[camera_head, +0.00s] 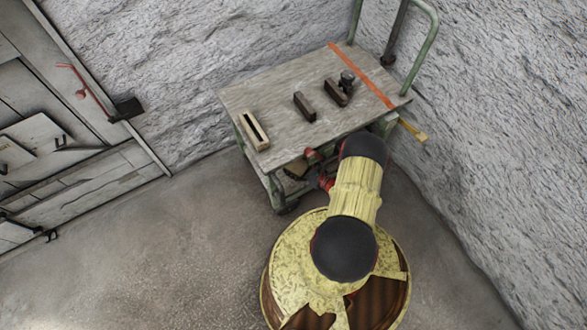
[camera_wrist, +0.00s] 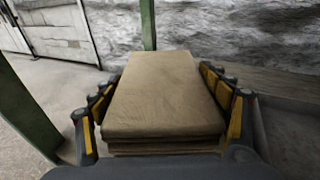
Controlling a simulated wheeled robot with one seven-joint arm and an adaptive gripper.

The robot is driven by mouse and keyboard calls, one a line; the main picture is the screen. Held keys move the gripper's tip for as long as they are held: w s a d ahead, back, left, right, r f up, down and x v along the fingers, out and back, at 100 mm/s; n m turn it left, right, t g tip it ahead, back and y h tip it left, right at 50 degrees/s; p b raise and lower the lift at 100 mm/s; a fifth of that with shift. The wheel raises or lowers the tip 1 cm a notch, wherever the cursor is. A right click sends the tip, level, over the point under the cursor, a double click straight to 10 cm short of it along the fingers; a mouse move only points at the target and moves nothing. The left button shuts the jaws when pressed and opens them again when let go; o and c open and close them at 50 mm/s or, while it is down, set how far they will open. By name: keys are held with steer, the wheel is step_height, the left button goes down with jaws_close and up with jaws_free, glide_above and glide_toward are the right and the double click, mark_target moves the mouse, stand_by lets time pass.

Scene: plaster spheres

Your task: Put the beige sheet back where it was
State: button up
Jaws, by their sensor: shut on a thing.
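The beige sheet (camera_wrist: 165,85) is a thick folded bundle that fills the middle of the wrist view. My gripper (camera_wrist: 162,92) has one finger on each side of it and is shut on it. In the head view my arm reaches down to the front of the green-framed cart (camera_head: 283,85), and my gripper (camera_head: 318,178) is just below the front edge of its top. A small brown patch (camera_head: 297,169) shows beside it at the lower level; it looks like the sheet. I cannot tell whether the sheet's underside touches the shelf.
On the cart top are a wooden box with a slot (camera_head: 254,132), two dark blocks (camera_head: 304,106) and a small dark object (camera_head: 347,80). A green post (camera_wrist: 148,22) stands behind the sheet, another (camera_wrist: 25,100) at left. Rough walls close in behind; the floor at left is clear.

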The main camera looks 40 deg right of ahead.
mark_target(294, 166)
steer(key=shift+w+d+f+b, duration=0.35)
steer(key=shift+w+f, duration=0.25)
steer(key=shift+f, duration=0.2)
steer(key=shift+w+d+f+b, duration=0.1)
steer(key=shift+f+b, duration=0.3)
steer(key=shift+f, duration=0.5)
steer(key=shift+w+d+f+b, duration=0.1)
steer(key=shift+f+b, duration=0.3)
steer(key=shift+f, duration=0.45)
steer(key=shift+f, duration=0.15)
steer(key=o, duration=1.5)
steer(key=p+v, duration=0.2)
steer(key=v, duration=1)
steer(key=shift+p, duration=0.35)
